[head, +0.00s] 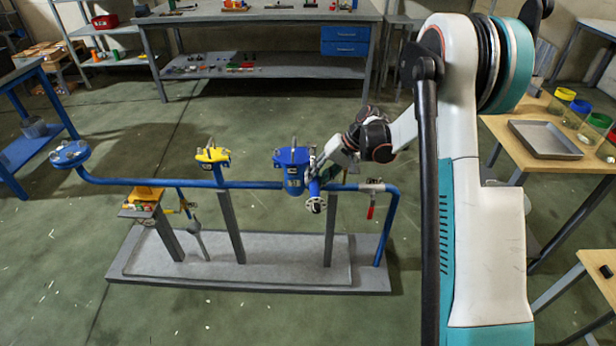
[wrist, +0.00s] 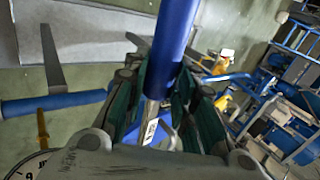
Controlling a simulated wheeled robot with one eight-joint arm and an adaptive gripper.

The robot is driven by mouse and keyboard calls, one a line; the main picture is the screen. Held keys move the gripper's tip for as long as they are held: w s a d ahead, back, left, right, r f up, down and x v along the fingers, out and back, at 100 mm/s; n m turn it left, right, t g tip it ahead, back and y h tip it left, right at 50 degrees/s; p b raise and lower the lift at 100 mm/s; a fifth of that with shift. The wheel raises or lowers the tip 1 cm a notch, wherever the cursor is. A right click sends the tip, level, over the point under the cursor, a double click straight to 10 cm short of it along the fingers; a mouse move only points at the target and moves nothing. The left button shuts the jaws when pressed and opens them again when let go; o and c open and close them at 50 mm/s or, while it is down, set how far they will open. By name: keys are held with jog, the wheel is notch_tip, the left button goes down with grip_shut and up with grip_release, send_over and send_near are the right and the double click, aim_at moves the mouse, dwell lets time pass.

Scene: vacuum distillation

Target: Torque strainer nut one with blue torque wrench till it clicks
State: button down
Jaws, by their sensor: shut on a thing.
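The blue strainer (head: 294,178) sits on the blue pipe line, right of its middle in the head view. Its nuts are too small to tell apart. My gripper (head: 319,168) is close against the strainer's right side. In the wrist view my gripper (wrist: 158,98) is shut around a blue shaft, the blue torque wrench (wrist: 175,35), with its teal-padded fingers on both sides. The wrench runs out of the top of that view, and a bright metal section lies between the fingers. Whether the wrench is seated on a nut cannot be told.
A round flange (head: 315,205) points forward below my gripper. A red-handled valve (head: 371,205) is to the right, a yellow valve (head: 213,155) to the left. The pipe rig stands on a grey plinth (head: 220,272). A wooden table with a metal tray (head: 545,139) is at right.

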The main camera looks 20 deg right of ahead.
jog(key=d+n+g, duration=0.4)
jog(key=d+n, duration=0.2)
jog(key=d, duration=0.3)
jog(key=shift+w+d+n, duration=0.3)
jog(key=shift+w+d, duration=0.05)
jog(key=shift+w, duration=0.1)
jog(key=shift+a, duration=0.1)
jog(key=shift+s+a+m+t, duration=0.25)
jog(key=shift+a+m, duration=0.3)
jog(key=shift+a, duration=0.2)
jog(key=shift+s+a+m+t, duration=0.15)
jog(key=shift+a+m+t, duration=0.1)
jog(key=shift+a+m, duration=0.4)
jog(key=shift+a, duration=0.1)
jog(key=shift+s+a+m+t, duration=0.15)
jog(key=shift+a+m+t, duration=0.65)
jog(key=shift+a, duration=0.7)
